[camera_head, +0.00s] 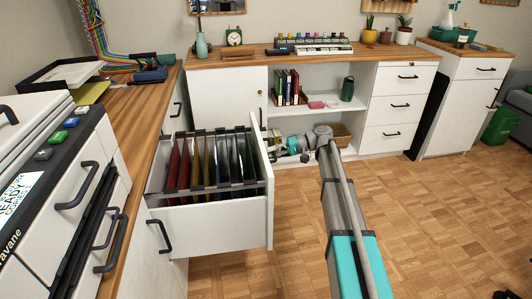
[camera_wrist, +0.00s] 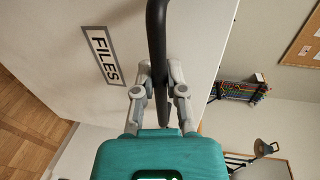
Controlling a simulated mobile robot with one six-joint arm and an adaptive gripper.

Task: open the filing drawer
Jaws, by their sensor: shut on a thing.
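The filing drawer (camera_head: 218,228) stands pulled out from the cabinet under the wooden counter in the head view. Its inside shows, with several hanging folders (camera_head: 184,165) in red, yellow, green and dark colours. In the wrist view its white front (camera_wrist: 60,60) carries a FILES label (camera_wrist: 103,56). The black bar handle (camera_wrist: 157,30) runs between my fingers. My gripper (camera_wrist: 160,82) is shut on this handle. In the head view my gripper (camera_head: 284,149) is at the outer side of the drawer front, small and partly hard to make out.
A printer (camera_head: 50,190) stands at the left, near the wooden counter (camera_head: 140,115). A white shelf unit with books (camera_head: 287,87) and drawers (camera_head: 400,101) lines the back wall. A green bin (camera_head: 500,125) stands far right.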

